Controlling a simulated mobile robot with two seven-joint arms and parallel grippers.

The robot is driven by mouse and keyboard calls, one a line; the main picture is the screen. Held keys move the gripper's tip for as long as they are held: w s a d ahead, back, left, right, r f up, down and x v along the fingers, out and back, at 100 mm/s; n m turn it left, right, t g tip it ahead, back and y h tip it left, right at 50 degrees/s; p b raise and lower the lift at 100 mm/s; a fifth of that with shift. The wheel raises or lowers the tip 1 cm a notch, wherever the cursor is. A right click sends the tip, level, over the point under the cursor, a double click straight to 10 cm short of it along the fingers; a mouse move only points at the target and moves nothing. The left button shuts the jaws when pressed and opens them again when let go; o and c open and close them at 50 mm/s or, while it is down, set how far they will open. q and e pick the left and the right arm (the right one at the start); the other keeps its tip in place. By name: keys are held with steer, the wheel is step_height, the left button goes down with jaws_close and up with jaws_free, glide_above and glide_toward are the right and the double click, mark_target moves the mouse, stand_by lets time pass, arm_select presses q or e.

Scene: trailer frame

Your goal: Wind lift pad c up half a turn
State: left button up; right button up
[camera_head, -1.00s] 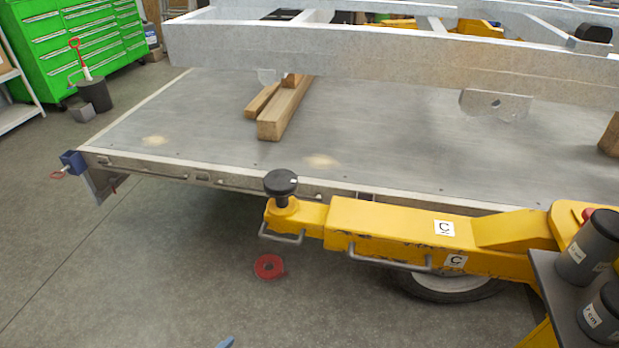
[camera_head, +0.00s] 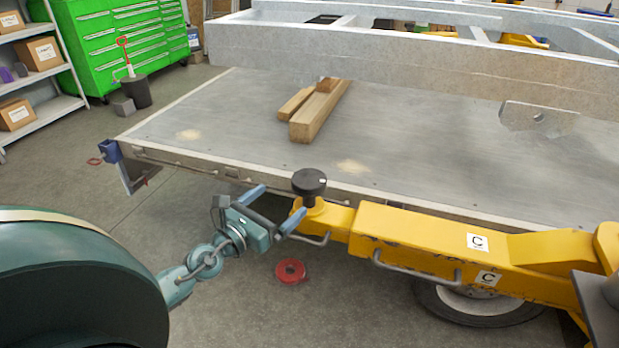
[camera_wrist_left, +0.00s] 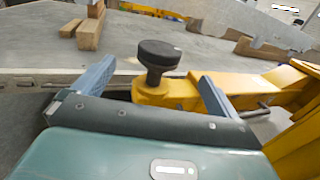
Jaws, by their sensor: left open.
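Lift pad c is a round black pad (camera_head: 309,183) on a short stem at the left end of a yellow arm (camera_head: 400,236) marked with C labels. It stands upright, below and in front of the grey trailer frame. My left gripper (camera_head: 272,207) is open just left of the pad, with its blue fingers pointing toward it. In the left wrist view the pad (camera_wrist_left: 158,55) appears beyond and between the two spread fingers (camera_wrist_left: 152,85). The fingers do not visibly grip it. My right gripper is not in view.
A flat grey deck (camera_head: 230,115) carries wooden blocks (camera_head: 318,112) under the metal frame (camera_head: 400,62). A grey handle (camera_head: 415,270) runs along the yellow arm. A red ring (camera_head: 290,271) lies on the floor. A green cabinet (camera_head: 125,40) and shelves (camera_head: 45,95) stand at the back left.

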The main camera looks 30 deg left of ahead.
mark_target(310, 177)
arm_select(q)
steer(key=w, duration=0.7)
steer(key=w+d, duration=0.1)
steer(key=w, duration=0.2)
steer(key=shift+w+p, duration=0.15)
steer(key=shift+p, duration=0.25)
steer(key=shift+w, duration=0.8)
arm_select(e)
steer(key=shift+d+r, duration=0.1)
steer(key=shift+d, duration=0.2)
arm_select(q)
steer(key=c, duration=1)
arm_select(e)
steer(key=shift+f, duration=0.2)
arm_select(q)
steer(key=shift+r, duration=0.1)
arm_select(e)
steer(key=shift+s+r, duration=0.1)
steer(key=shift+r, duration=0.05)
